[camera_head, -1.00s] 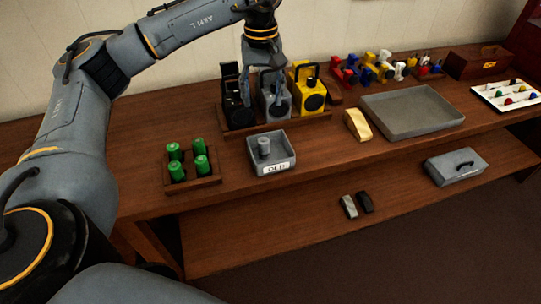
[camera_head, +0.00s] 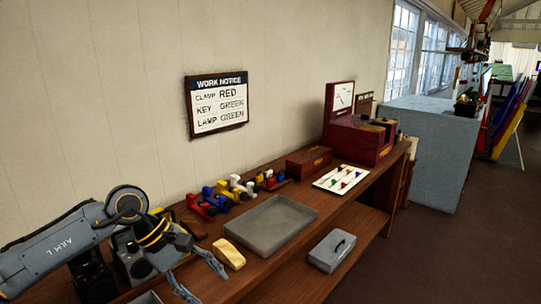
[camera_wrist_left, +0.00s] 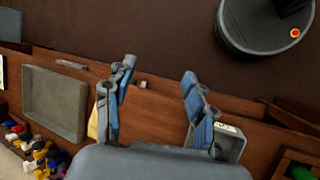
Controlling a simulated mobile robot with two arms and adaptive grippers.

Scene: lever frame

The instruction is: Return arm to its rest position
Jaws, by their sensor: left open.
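My left arm (camera_head: 45,255) reaches in from the lower left in the head view, over the left end of the wooden bench. Its gripper (camera_head: 208,288) hangs over the bench with spread fingers, left of a yellow block (camera_head: 229,253). In the left wrist view the two blue-padded fingers of the gripper (camera_wrist_left: 160,72) are wide apart with nothing between them. The yellow block (camera_wrist_left: 93,124) shows there partly behind one finger. A small grey bin (camera_wrist_left: 236,146) lies beyond the other finger. My right gripper is not in view.
A grey tray (camera_head: 270,237) lies right of the yellow block. A grey case (camera_head: 332,250) sits on the lower shelf. A work notice (camera_head: 216,102) hangs on the wall.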

